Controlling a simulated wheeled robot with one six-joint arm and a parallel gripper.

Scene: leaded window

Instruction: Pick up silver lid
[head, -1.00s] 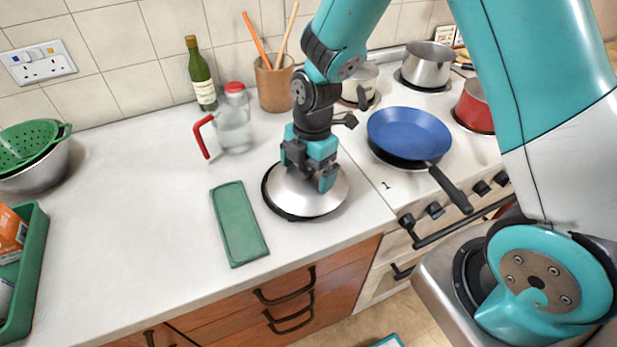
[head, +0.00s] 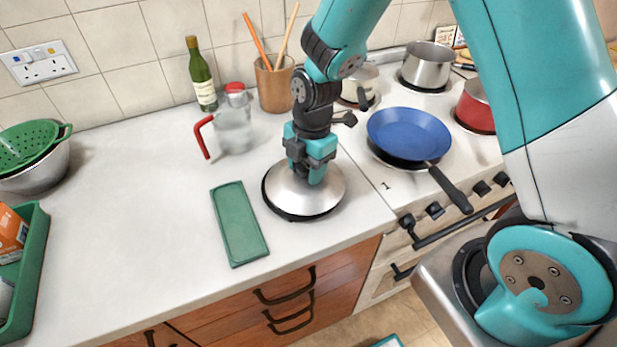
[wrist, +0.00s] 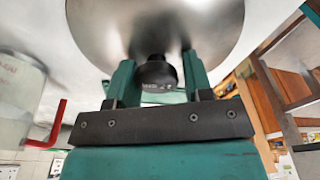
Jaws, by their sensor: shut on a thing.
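The silver lid (head: 322,197) is a round, shiny dome with a dark rim, lying on the white worktop beside the cooker. My gripper (head: 308,172) is above its middle, pointing down. In the wrist view the lid (wrist: 215,25) fills the top, and its black knob (wrist: 157,76) sits between the two green fingers of my gripper (wrist: 157,80). The fingers are shut on the knob. In the head view the knob is hidden by the gripper. The lid appears to rest on the worktop; I see no clear gap under it.
A green folded cloth (head: 238,223) lies just left of the lid. A jug with a red handle (head: 233,128), a wine bottle (head: 202,80) and a utensil pot (head: 273,85) stand behind. A blue pan (head: 408,133) is on the cooker to the right.

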